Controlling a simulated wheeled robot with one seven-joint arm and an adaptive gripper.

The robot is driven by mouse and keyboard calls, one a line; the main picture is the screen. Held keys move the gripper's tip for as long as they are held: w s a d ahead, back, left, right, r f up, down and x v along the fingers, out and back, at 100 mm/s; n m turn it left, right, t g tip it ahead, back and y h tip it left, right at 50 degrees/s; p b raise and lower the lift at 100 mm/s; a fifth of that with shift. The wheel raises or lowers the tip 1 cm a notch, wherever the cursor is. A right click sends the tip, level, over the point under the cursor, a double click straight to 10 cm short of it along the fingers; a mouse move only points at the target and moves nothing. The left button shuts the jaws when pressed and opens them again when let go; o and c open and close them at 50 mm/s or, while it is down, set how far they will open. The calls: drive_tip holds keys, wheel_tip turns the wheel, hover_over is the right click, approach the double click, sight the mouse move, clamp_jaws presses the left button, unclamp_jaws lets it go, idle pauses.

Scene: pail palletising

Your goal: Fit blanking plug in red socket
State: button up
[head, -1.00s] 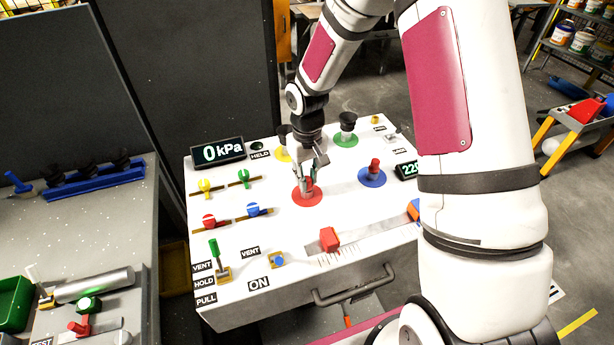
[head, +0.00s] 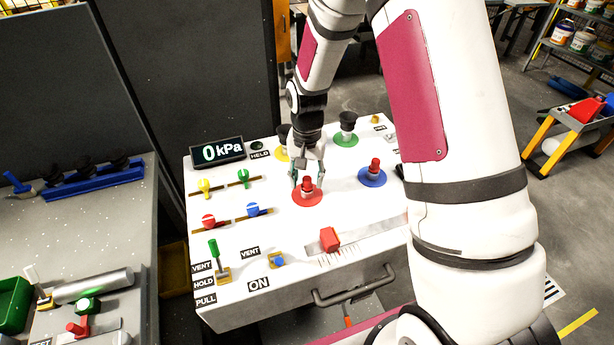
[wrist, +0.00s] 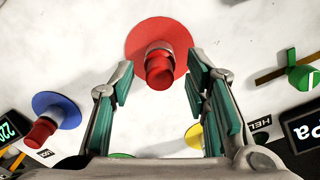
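The red socket (head: 307,201) is a red disc on the white panel top. A blanking plug with a red head (head: 308,184) stands upright in its middle; the plug also shows in the wrist view (wrist: 159,70). My gripper (head: 308,183) is above the red socket, with its fingers apart on either side of the plug's head. In the wrist view my gripper (wrist: 160,88) is open, and clear space separates the teal finger pads from the plug. Nothing is held.
A blue socket (head: 372,177) with a similar red-headed plug stands to the right. A green socket (head: 345,139) and a yellow one hold black parts behind. Small coloured valves (head: 208,220) sit to the left. The display (head: 217,152) reads 0 kPa.

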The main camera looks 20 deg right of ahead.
wheel_tip(320, 180, up, 12)
idle(0.6)
